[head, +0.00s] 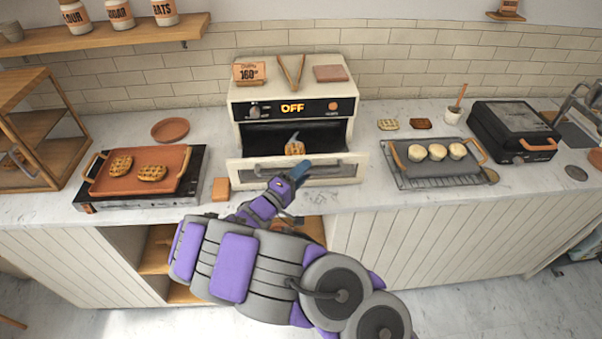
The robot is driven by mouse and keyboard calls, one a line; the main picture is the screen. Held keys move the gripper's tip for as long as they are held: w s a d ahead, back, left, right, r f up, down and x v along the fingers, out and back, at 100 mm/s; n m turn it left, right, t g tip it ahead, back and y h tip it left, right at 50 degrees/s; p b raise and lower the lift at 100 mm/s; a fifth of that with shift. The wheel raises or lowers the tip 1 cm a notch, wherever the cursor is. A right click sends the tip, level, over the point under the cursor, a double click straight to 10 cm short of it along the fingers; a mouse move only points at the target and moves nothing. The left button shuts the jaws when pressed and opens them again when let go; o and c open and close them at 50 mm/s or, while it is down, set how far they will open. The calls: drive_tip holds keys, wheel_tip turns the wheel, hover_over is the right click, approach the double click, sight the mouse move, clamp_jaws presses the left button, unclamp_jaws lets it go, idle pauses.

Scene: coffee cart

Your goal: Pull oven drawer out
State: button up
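The cream oven (293,92) stands at the middle of the counter against the tiled wall, its display reading OFF. Its drawer front (240,174), with a dark window and a bar handle, sits forward of the oven body, and the dark cavity shows above it. A browned bread-like piece (295,148) shows in the opening. My wrist covers part of the front, so whether the fingers close on the handle is hidden.
A griddle with an orange tray (138,171) and two waffles stands left. A rack tray (440,172) with pale rounds and a black press (512,130) stand right. A small orange block (221,189) lies left of the drawer. Tongs (291,72) rest on the oven.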

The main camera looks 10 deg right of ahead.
drive_tip(key=shift+a, duration=0.1)
drive_tip(key=p+v, duration=0.3)
drive_tip(key=v, duration=1.4)
drive_tip(key=shift+a+f, duration=0.1)
drive_tip(key=shift+a, duration=0.05)
